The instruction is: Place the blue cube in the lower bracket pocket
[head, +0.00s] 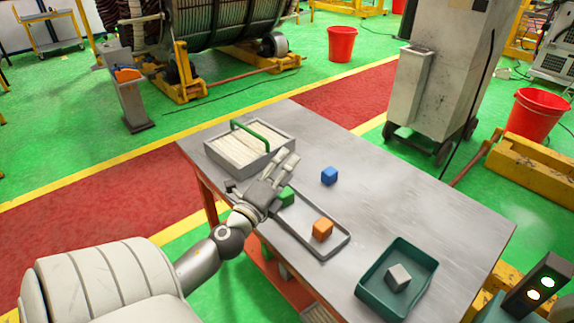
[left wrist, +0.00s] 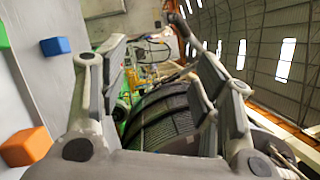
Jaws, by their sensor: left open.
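The blue cube (head: 329,175) sits on the bare grey table top, right of the shallow grey tray (head: 341,246). It also shows at the left of the left wrist view (left wrist: 55,46). My left gripper (head: 287,164) is open and empty, above the table between the wooden-slatted box and the tray, to the left of the blue cube and apart from it. Its spread fingers also show in the left wrist view (left wrist: 160,62). A green cube (head: 286,197) and an orange cube (head: 322,229) sit in the tray. I cannot tell which part is the lower bracket pocket. My right gripper is out of view.
A grey box (head: 278,152) with pale slats and a green handle stands at the table's far left. A teal bin (head: 371,286) holding a grey cube (head: 398,277) stands at the near right. The table (head: 420,200) is clear around the blue cube.

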